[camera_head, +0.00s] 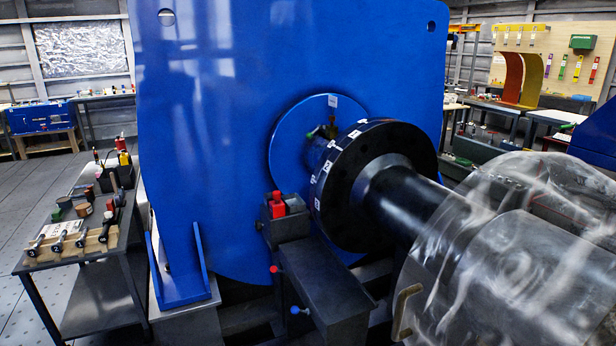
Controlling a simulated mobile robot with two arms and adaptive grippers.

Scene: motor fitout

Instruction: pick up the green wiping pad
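A small green item (57,215) lies on the left part of the grey tool cart (135,215), behind a wooden rack; it looks like the wiping pad, but it is too small to be sure. Brown and dark small pieces (84,209) lie close beside it. Neither of my grippers shows in the head view.
The wooden rack (72,246) holds several tools at the cart's front. A dark caddy (117,174) with bottles stands at its back. A big blue motor housing (215,130), a black shaft coupling (355,190) and a clear cover (430,270) fill the middle and right. Floor left of the cart is clear.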

